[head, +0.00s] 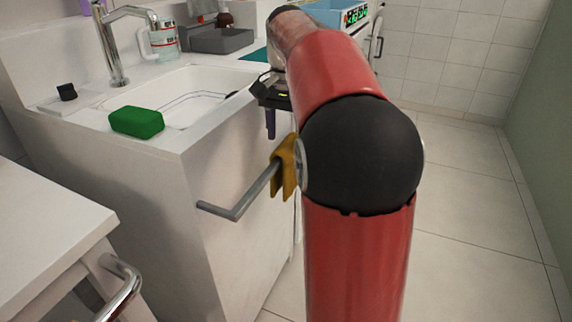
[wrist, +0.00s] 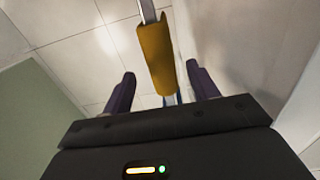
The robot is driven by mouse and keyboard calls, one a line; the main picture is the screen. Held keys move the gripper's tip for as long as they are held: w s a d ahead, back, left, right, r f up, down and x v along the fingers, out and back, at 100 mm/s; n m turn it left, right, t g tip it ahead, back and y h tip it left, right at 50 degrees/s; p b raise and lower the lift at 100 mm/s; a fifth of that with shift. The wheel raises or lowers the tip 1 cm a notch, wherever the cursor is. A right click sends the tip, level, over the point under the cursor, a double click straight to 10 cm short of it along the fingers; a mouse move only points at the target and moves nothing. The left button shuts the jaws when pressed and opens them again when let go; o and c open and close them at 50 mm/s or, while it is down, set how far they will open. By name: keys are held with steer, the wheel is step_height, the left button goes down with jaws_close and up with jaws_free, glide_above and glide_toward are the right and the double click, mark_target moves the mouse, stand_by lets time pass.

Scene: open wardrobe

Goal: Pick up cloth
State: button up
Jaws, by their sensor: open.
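A mustard-yellow cloth (head: 284,168) hangs folded over a grey metal rail (head: 240,206) on the side of the white sink cabinet. My arm hides part of the cloth in the head view. In the wrist view the cloth (wrist: 155,58) hangs ahead of my gripper (wrist: 160,92). Its lower end appears between the two dark purple fingers, which are apart on either side. Whether the fingers reach the cloth in depth is hard to tell. In the head view my gripper (head: 270,122) points down above the cloth, partly hidden by my arm.
A white table (head: 45,225) with a metal handle (head: 122,285) stands at the lower left. Tiled floor (head: 480,220) is clear on the right.

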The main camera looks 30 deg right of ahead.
mark_target(286, 158)
steer(key=f, duration=0.2)
steer(key=f+b, duration=0.1)
steer(key=f, duration=0.4)
steer(key=shift+s+a, duration=0.1)
steer(key=shift+a, duration=0.15)
steer(key=c, duration=1.1)
